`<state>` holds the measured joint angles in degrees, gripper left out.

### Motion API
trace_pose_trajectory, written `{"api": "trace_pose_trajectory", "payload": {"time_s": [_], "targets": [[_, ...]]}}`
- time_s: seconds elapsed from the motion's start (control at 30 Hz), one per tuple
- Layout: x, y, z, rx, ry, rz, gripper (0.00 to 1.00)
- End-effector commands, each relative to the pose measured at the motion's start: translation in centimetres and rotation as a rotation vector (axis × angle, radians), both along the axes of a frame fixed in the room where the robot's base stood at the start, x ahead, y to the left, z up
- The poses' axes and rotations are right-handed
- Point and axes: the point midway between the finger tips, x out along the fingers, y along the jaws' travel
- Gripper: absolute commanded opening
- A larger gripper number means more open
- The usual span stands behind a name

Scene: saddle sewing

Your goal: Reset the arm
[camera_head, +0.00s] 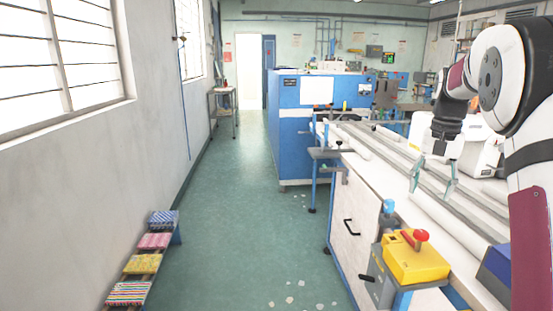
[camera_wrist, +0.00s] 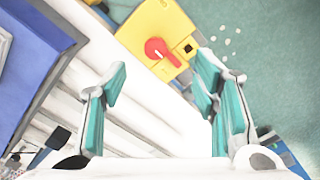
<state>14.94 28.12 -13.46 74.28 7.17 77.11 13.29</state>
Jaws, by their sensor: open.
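My gripper (camera_head: 432,178) hangs at the end of my arm on the right side of the head view, above the long white workbench (camera_head: 345,205). Its two teal-tipped fingers are spread apart with nothing between them. In the wrist view my gripper (camera_wrist: 160,88) shows the fingers well apart and empty. My arm is bent, coming in from the right edge of the head view.
A yellow box with a red knob (camera_head: 415,262) sits at the bench's near corner; it also shows in the wrist view (camera_wrist: 145,30). A blue cabinet (camera_head: 300,115) stands farther back. Several patterned fabric stacks (camera_head: 143,263) lie at lower left. The green aisle floor (camera_head: 240,220) is mostly clear.

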Motion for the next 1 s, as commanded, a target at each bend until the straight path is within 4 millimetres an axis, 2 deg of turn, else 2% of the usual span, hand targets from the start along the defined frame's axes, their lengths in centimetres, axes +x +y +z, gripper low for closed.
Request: {"api": "trace_pose_trajectory", "payload": {"time_s": [0.03, 0.2, 0.33, 0.5, 0.73, 0.9, 1.0], "targets": [[-1.3, 1.4, 1.9, 0.002, -0.021, 0.024, 0.55], [-6.2, 6.1, 6.0, 0.004, -0.079, 0.126, 0.55], [-10.4, 9.6, 8.2, 0.0, -0.121, 0.211, 0.55], [-16.5, 13.8, 9.9, -0.017, -0.173, 0.328, 0.55], [-25.1, 18.5, 10.0, -0.057, -0.241, 0.491, 0.55], [-31.1, 20.8, 8.5, -0.098, -0.285, 0.605, 0.55], [-33.6, 21.5, 7.3, -0.121, -0.305, 0.658, 0.55]]}}
